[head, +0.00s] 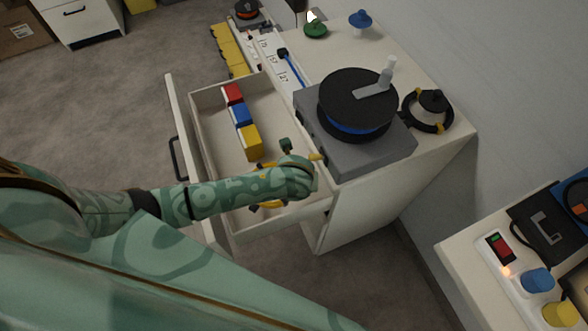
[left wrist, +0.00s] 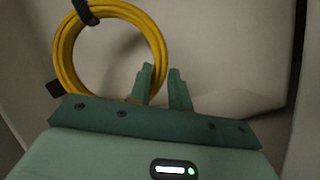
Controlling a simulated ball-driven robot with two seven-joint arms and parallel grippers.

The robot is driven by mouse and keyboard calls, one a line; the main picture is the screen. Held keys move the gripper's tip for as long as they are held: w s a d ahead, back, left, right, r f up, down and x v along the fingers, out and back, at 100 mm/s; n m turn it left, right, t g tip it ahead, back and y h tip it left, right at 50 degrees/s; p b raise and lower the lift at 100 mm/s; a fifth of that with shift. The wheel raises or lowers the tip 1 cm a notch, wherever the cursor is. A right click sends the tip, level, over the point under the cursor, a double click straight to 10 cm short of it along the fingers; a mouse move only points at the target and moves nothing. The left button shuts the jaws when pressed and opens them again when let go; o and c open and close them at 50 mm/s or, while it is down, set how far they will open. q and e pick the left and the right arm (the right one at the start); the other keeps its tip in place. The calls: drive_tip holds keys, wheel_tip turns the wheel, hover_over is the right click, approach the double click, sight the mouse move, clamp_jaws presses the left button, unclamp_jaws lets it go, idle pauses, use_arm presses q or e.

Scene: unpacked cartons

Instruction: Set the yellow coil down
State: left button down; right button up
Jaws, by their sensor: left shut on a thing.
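The yellow coil (left wrist: 63,55) is a ring of cable with a black tie at its top and a dark piece at its lower left. In the head view the coil (head: 266,205) shows in part beneath my left arm, inside the outline of the open drawer (head: 203,128); my arm hides the rest. My left gripper (left wrist: 164,78) is shut on the coil's right side in the left wrist view. In the head view the left gripper (head: 300,170) is over the drawer's right side. I cannot tell whether the coil touches the drawer floor. My right gripper is not in view.
Red (head: 232,93), blue (head: 239,113) and yellow (head: 250,141) blocks stand in a row in the drawer. A grey box with a black reel (head: 357,100) is on the cabinet beside it. A black coil (head: 428,110) lies farther right. Some pale drawer floor is clear.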

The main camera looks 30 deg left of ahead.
use_arm(q)
drive_tip(key=shift+w+a+f, duration=0.4)
drive_tip(key=shift+f, duration=0.25)
drive_tip(key=b+x, duration=0.1)
drive_tip(key=x, duration=0.1)
drive_tip(key=s+b+x, duration=0.1)
drive_tip(key=b+x, duration=0.1)
drive_tip(key=shift+f, duration=0.2)
drive_tip(key=shift+r, duration=0.2)
drive_tip(key=c, duration=1.3)
unclamp_jaws()
drive_tip(key=shift+d, duration=0.1)
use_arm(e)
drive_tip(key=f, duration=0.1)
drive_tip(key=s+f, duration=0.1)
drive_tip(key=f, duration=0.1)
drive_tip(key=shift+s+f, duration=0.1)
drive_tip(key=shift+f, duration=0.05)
use_arm(q)
drive_tip(key=p+v, duration=0.7)
drive_tip(key=v, duration=0.4)
drive_tip(key=shift+r, duration=0.25)
drive_tip(key=shift+s+d+r+p, duration=0.1)
drive_tip(key=shift+s+r+p, duration=0.1)
drive_tip(key=shift+p, duration=0.15)
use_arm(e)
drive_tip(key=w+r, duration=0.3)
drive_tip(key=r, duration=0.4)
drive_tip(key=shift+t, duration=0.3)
